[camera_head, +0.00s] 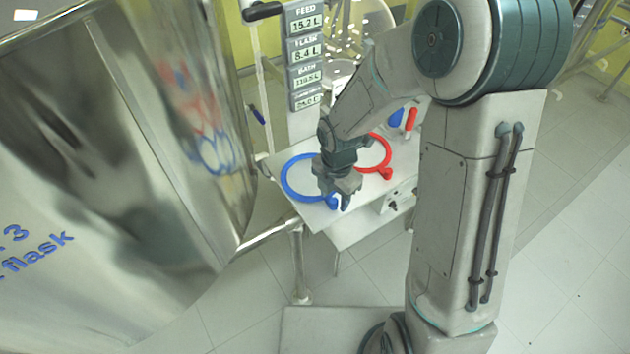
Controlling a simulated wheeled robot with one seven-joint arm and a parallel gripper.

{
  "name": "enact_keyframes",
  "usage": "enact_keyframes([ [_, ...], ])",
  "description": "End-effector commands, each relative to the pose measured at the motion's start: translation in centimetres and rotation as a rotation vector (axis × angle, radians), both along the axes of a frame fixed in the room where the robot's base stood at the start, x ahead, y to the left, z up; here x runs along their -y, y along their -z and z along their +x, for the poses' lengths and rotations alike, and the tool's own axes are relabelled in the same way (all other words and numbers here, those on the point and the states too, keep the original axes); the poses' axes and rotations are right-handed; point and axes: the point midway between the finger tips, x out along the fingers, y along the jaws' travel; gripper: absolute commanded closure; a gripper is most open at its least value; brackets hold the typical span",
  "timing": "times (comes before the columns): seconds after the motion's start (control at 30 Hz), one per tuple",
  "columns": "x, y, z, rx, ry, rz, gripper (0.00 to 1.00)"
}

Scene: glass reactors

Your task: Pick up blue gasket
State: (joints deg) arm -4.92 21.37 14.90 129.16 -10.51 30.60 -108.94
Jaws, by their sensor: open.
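The blue gasket (284,185) is a ring lying on a pale table (325,217) in the middle of the view. My gripper (340,197) points down over the right side of the ring, near its small tab. It is open. The gripper and wrist hide the ring's right part, so I cannot tell whether the fingers are around the tab or above it. A red gasket (389,153) lies on the same table, just behind and right of my gripper.
A large shiny metal vessel (120,180) fills the left. A display post (305,60) stands behind the table. Small red (411,119) and blue (396,119) items are at the table's back right. A metal rail (298,262) stands at the table's front left.

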Motion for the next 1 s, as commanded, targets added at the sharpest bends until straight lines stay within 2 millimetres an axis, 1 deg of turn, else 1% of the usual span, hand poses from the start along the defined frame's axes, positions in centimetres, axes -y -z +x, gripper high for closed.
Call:
enact_keyframes([
  [0.03, 0.0, 0.4, 0.0, -0.001, -0.001, 0.000, 0.53],
  [0.1, 0.0, 0.6, 0.0, 0.000, -0.001, 0.000, 0.53],
  [0.3, 0.0, 0.6, 0.0, 0.001, 0.000, 0.001, 0.53],
  [0.33, 0.0, 0.6, 0.0, 0.001, 0.000, 0.001, 0.59],
  [0.37, 0.0, 0.6, 0.0, 0.001, 0.000, 0.001, 0.67],
  [0.4, 0.0, 0.6, 0.0, 0.001, 0.000, 0.001, 0.79],
  [0.47, 0.0, 0.6, 0.0, 0.001, 0.000, 0.001, 0.95],
  [0.5, 0.0, 0.6, 0.0, 0.001, 0.000, 0.001, 1.00],
  [0.83, 0.0, 0.5, 0.0, 0.002, 0.001, 0.001, 1.00],
  [1.0, 0.0, -0.7, 0.1, 0.004, 0.002, 0.002, 1.00],
])
